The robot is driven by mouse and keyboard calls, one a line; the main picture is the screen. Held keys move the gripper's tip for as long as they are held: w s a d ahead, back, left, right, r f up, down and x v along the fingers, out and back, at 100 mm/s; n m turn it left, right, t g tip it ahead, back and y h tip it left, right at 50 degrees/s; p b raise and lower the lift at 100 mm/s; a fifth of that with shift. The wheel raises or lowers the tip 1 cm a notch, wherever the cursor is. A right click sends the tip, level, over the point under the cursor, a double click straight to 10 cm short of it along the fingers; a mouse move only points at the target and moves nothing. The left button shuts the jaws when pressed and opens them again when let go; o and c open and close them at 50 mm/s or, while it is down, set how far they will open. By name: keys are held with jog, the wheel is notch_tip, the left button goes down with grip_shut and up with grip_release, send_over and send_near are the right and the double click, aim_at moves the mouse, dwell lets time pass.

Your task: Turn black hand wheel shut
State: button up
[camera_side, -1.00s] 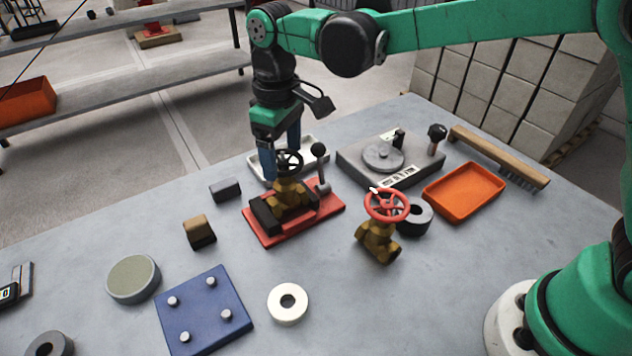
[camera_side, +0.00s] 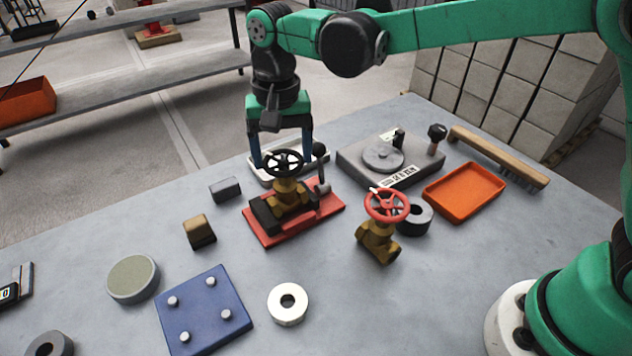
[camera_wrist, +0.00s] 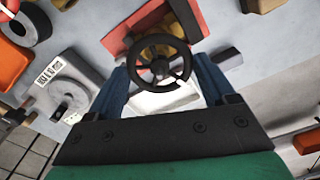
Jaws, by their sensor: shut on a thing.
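The exact finger contact is partly hidden. A second brass valve with a red hand wheel (camera_side: 387,205) stands to the right.
A ball-topped lever (camera_side: 320,160) rises close to the wheel's right. A white tray (camera_side: 318,168) lies behind the clamp. A grey fixture (camera_side: 362,170), black ring (camera_side: 416,218) and orange tray (camera_side: 464,191) are at right. Small blocks (camera_side: 224,190) lie left. The front right table is clear.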

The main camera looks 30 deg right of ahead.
jog(key=m, duration=0.5)
jog(key=shift+m, duration=0.3)
jog(key=m, duration=1)
jog(key=shift+m, duration=0.4)
jog(key=m, duration=0.5)
jog(key=shift+m, duration=0.4)
jog(key=o, duration=1.2)
jog(key=shift+c, duration=0.2)
jog(key=shift+r, duration=0.1)
